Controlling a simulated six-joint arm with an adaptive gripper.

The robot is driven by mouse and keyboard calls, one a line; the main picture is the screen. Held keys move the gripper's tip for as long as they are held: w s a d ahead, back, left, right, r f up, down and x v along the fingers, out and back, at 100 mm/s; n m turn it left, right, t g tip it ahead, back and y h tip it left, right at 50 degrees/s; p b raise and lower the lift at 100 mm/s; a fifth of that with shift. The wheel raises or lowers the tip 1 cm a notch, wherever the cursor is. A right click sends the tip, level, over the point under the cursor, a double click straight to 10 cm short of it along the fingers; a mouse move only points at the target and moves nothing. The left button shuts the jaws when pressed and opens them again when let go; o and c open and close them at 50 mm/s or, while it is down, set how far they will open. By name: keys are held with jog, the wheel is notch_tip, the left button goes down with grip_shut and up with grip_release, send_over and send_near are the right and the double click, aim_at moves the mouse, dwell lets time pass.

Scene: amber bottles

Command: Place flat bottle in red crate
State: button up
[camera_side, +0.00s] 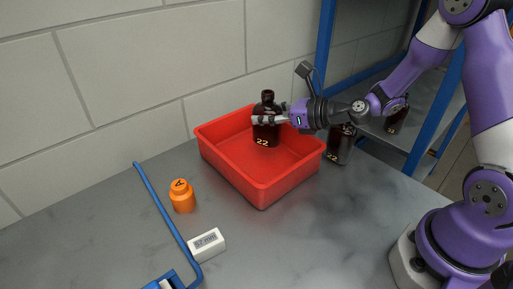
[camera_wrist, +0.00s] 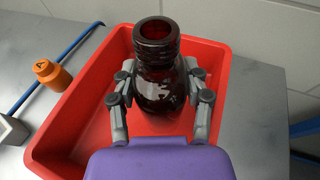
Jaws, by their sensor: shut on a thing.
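A dark amber flat bottle (camera_side: 266,134) marked 22 is upright in my gripper (camera_side: 270,118), inside the outline of the red crate (camera_side: 262,190). In the wrist view the open neck of the bottle (camera_wrist: 157,62) points toward the camera, and the fingers of my gripper (camera_wrist: 160,100) close on it from both sides. The red crate (camera_wrist: 228,50) lies beneath and around the bottle there. I cannot tell whether the bottle's base touches the crate floor. The crate looks otherwise empty.
Another dark bottle (camera_side: 341,146) stands on the table just right of the crate. An orange weight (camera_side: 182,197), a white display box (camera_side: 207,244) and a blue rod (camera_side: 160,208) are left of and in front of the crate. A blue-framed shelf (camera_side: 325,45) stands behind.

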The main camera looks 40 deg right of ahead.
aim_at(271, 128)
jog(key=shift+f, duration=1.9)
jog(key=shift+f, duration=0.15)
jog(key=o, duration=1.2)
jog(key=shift+s+d+r, duration=0.15)
jog(key=shift+s+r, duration=0.05)
jog(key=shift+s, duration=0.05)
jog(key=v, duration=0.7)
